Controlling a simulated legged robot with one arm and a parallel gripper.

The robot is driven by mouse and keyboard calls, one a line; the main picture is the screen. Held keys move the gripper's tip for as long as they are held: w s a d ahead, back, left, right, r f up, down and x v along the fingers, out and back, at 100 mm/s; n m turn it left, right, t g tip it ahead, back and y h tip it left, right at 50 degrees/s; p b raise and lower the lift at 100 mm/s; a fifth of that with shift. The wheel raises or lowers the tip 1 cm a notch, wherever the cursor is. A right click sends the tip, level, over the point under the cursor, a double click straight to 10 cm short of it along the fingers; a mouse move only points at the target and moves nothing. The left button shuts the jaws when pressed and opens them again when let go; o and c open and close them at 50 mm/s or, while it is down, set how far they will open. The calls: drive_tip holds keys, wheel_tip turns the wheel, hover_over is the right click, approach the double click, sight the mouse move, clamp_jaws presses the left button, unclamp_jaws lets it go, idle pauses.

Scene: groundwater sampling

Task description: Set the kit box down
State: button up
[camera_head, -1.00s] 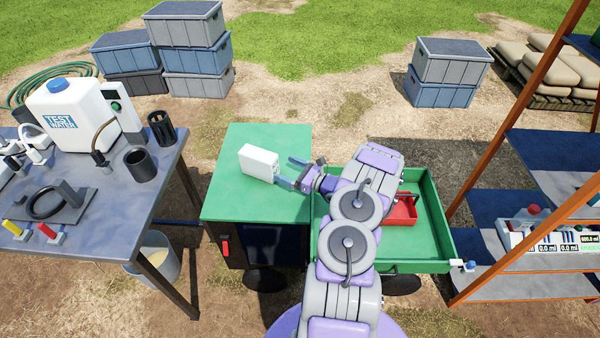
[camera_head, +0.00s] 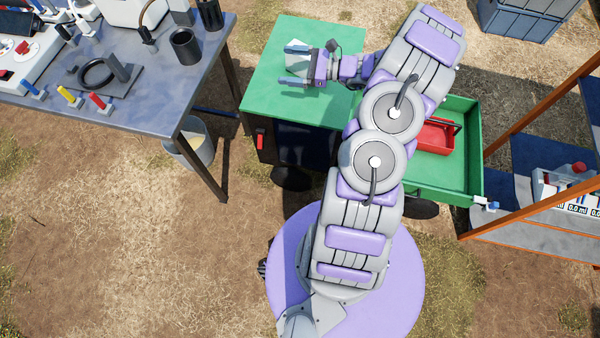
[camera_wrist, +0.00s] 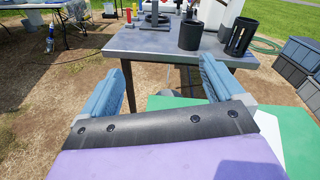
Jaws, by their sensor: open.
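A white box (camera_head: 297,43), the likely kit box, rests on the green cart top (camera_head: 262,90). A pale patch (camera_wrist: 268,135) beside the right finger may be the box. A red open container (camera_head: 435,137) with a dark handle sits in the green tray (camera_head: 468,112).
A grey table (camera_head: 160,105) with black cups and a ring stand is left of the cart, with a bucket (camera_head: 190,150) below. A shelf (camera_head: 540,160) with an instrument stands right. The near part of the cart top is clear.

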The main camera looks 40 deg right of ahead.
drive_tip(key=s+a+r+n+g+y, duration=0.15)
drive_tip(key=a+r+n+g, duration=0.25)
drive_tip(key=a, duration=0.4)
drive_tip(key=s+a+r+n+g, duration=0.3)
drive_tip(key=a+r+n+g, duration=0.1)
drive_tip(key=a, duration=0.5)
drive_tip(key=s+a+r+n+g+h, duration=0.2)
drive_tip(key=s+a+r+n+g, duration=0.3)
drive_tip(key=s+a, duration=0.4)
drive_tip(key=s+a+n+g+h, duration=0.25)
drive_tip(key=s+n+h, duration=0.4)
drive_tip(key=s, duration=0.65)
drive_tip(key=s+d+r+n+t+h, duration=0.1)
drive_tip(key=s+d+n+h, duration=0.4)
drive_tip(key=s, duration=0.3)
drive_tip(key=shift+s+d+r, duration=0.25)
drive_tip(key=shift+s+d, duration=0.15)
drive_tip(key=shift+d, duration=0.1)
